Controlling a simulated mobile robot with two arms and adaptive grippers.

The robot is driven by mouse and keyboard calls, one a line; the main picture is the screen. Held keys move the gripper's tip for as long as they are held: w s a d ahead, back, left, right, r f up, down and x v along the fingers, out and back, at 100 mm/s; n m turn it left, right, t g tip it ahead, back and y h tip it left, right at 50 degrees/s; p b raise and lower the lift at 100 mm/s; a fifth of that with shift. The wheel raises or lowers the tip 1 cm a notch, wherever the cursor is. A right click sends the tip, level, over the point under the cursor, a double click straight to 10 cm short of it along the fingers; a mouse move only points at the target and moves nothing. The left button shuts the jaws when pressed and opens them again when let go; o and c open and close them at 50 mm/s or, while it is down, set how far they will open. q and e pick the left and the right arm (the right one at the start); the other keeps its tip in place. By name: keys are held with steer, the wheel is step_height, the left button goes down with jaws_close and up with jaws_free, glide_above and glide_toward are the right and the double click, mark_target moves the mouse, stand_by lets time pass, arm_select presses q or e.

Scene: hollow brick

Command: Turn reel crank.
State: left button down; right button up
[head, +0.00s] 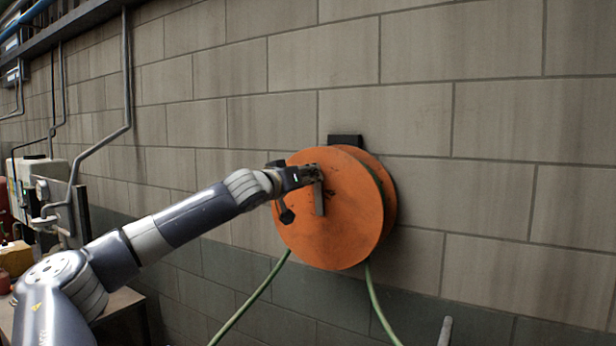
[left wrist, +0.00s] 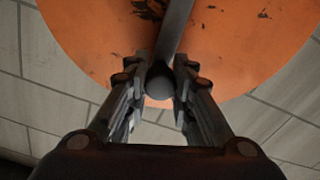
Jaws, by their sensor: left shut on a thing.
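The orange reel (head: 345,225) is mounted on the block wall, and a green hose hangs from it. Its metal crank arm (head: 319,198) lies across the front face. My left gripper (head: 310,174) is at the upper part of the reel face, shut on the crank handle. In the left wrist view, the dark round end of the crank handle (left wrist: 159,82) sits between the two fingers of my left gripper (left wrist: 160,72). The crank arm (left wrist: 176,28) runs up from it over the scuffed orange disc (left wrist: 105,40). The fingers partly hide the handle. My right gripper is not in view.
The green hose (head: 250,305) hangs in two strands below the reel. A dark bracket (head: 345,141) shows above it. Pipes (head: 127,75) and a cluttered bench (head: 120,303) are at the left. The wall right of the reel is bare.

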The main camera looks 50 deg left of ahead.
arm_select(q)
steer(key=c, duration=1.3)
jaws_free()
steer(key=shift+c, duration=0.2)
steer(key=shift+s+d, duration=0.1)
steer(key=shift+s, duration=0.65)
steer(key=v, duration=1)
steer(key=shift+s, duration=0.25)
steer(key=shift+d, duration=0.1)
steer(key=shift+f, duration=0.1)
